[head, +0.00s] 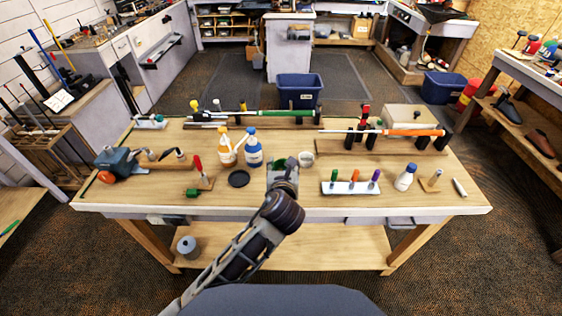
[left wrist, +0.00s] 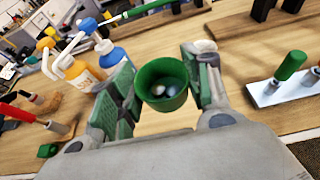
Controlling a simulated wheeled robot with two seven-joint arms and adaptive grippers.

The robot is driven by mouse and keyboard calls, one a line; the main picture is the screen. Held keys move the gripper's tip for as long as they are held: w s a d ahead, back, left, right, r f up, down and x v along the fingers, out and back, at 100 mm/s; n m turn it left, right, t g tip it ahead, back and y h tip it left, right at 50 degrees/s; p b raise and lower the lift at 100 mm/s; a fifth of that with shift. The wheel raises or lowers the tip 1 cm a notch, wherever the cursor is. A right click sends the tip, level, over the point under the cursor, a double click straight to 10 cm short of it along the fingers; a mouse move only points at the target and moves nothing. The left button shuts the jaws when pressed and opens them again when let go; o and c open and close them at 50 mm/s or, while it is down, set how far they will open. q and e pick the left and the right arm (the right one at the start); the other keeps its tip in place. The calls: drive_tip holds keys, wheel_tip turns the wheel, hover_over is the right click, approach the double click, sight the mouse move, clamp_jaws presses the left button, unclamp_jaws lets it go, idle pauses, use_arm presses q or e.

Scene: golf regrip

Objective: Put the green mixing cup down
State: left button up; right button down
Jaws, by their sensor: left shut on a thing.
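The green mixing cup (left wrist: 162,88) is between the green-padded fingers of my left gripper (head: 284,168), which is shut on it. The cup's open mouth faces the wrist camera, and something pale and rounded shows inside. In the head view the cup (head: 279,162) is mostly hidden by the gripper. The gripper is over the middle of the workbench (head: 330,202); I cannot tell whether the cup touches the top. My right gripper is not in view.
A white cup (head: 306,159) stands just right of the gripper. Orange (head: 226,152) and blue (head: 253,150) pump bottles and a black disc (head: 238,178) are to the left. A white rack with coloured handles (head: 350,187) is to the right. Clubs lie on stands behind.

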use_arm(q)
drive_tip(key=shift+f, duration=3.05)
drive_tip(key=shift+f, duration=1.9)
drive_tip(key=shift+f, duration=0.1)
drive_tip(key=o, duration=0.9)
drive_tip(key=shift+s, duration=0.1)
drive_tip(key=shift+b+v, duration=0.35)
drive_tip(key=shift+v, duration=5.6)
